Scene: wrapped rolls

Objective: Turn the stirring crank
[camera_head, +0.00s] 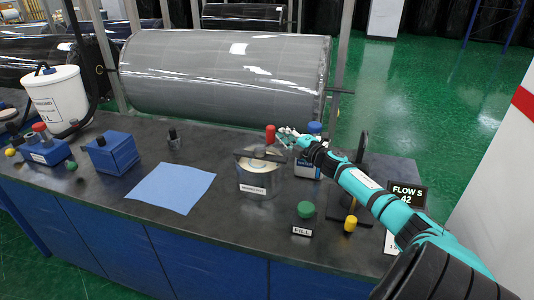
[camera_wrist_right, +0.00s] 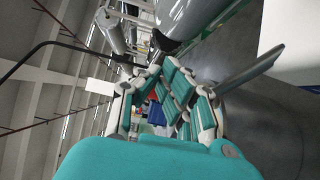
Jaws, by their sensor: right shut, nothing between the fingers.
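A labelled metal mixing pot (camera_head: 261,177) stands near the middle of the dark bench. A dark bar crosses its top, and a red knob (camera_head: 270,132), which looks like the crank's handle, stands upright at its back right. My right gripper (camera_head: 286,139) is shut and empty just right of the red knob; whether it touches the knob I cannot tell. In the right wrist view my gripper's fingers (camera_wrist_right: 160,95) fill the middle, with small patches of blue and red behind them. My left gripper is not in view.
A blue-capped container (camera_head: 306,170) stands behind my right forearm. A green button (camera_head: 306,209), a yellow knob (camera_head: 350,223) and a flow display (camera_head: 407,194) are at the right. A blue sheet (camera_head: 172,187) lies left of the pot. A big wrapped roll (camera_head: 220,75) spans behind the bench.

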